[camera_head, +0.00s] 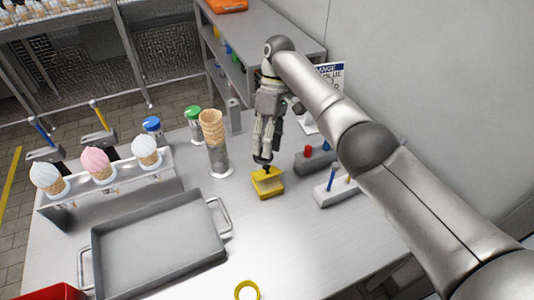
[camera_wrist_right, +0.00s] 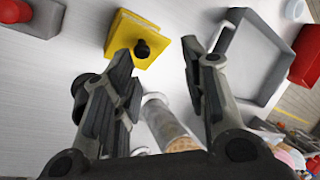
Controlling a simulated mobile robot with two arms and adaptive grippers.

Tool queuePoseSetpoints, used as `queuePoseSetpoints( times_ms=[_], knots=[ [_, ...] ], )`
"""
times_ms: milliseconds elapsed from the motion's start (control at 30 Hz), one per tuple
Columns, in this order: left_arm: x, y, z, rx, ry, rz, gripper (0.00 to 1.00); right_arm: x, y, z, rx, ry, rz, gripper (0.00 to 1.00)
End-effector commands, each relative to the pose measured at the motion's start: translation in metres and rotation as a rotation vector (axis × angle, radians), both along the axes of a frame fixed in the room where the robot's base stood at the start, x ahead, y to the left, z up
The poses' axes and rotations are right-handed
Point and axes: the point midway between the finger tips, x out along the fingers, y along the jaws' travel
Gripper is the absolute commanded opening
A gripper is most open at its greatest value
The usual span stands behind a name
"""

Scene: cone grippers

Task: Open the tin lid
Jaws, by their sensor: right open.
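A small yellow tin (camera_head: 268,187) stands on the metal table in the head view. In the right wrist view the tin (camera_wrist_right: 130,27) shows its yellow top with a black knob (camera_wrist_right: 142,48). My right gripper (camera_head: 263,160) hangs over the tin, fingers pointing down. In the wrist view its fingers (camera_wrist_right: 162,58) are spread apart with nothing held between them. The knob shows near the left finger, whose tip overlaps the tin's edge in the picture. The gripper hides part of the tin's top in the head view. My left gripper is not in view.
A grey tray (camera_head: 160,245) fills the front left. A rack (camera_head: 110,190) with ice cream cones stands behind it. Stacked cones (camera_head: 213,140) stand left of the tin. Grey (camera_head: 315,160) and white (camera_head: 338,190) holders are to the right. A yellow ring (camera_head: 247,290) lies in front.

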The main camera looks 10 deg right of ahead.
Motion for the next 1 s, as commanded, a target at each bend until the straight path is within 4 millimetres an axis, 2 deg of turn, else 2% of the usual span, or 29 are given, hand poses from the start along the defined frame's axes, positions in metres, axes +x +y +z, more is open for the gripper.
queuePoseSetpoints(
  times_ms=[400, 767, 900, 1000],
  knots=[
    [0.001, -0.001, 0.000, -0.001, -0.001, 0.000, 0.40, 0.000, -0.001, 0.036, -0.003, 0.002, -0.001, 0.40],
    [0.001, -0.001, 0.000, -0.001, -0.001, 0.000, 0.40, -0.001, 0.000, 0.040, -0.002, 0.004, -0.001, 0.40],
    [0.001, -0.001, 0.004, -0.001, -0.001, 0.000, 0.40, -0.001, -0.001, 0.037, -0.005, -0.006, 0.014, 0.25],
    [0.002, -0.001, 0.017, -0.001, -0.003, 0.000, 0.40, -0.003, -0.004, 0.024, -0.016, -0.046, 0.082, 0.12]
  ],
)
